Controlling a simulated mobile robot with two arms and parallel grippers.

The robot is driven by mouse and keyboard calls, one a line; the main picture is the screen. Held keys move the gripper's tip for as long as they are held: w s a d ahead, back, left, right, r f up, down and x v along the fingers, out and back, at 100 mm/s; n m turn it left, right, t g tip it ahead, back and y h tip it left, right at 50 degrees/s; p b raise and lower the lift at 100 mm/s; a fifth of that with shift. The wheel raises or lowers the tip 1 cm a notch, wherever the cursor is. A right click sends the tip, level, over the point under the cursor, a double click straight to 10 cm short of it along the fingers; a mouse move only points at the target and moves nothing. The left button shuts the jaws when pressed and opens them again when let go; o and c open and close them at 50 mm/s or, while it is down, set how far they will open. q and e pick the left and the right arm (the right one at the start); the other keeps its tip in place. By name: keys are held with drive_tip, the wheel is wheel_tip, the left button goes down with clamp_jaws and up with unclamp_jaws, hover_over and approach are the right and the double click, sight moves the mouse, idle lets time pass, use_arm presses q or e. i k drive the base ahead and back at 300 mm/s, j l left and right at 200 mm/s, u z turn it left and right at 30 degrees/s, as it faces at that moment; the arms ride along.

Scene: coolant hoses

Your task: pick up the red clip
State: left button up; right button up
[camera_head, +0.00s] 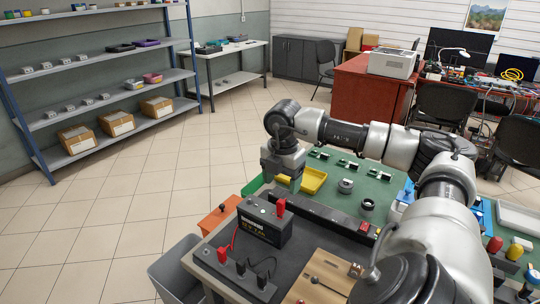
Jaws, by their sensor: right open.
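A black battery (264,224) stands on the dark mat at the front of the workbench. I cannot tell for sure which one is the red clip meant. My right gripper (286,182) points down behind the battery, apart from both red pieces, and holds nothing that I can see. Its fingertips are small and partly hidden. My left gripper is out of view.
A yellow tray (313,181) lies right beside my right gripper on the green mat (375,190). A long black bar (325,214) runs behind the battery. An orange box (219,215) is at the left, with a grey bin (175,270) below. My right arm covers the bench's right side.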

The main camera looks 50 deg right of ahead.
sight(221, 252)
drive_tip(key=z, duration=1.15)
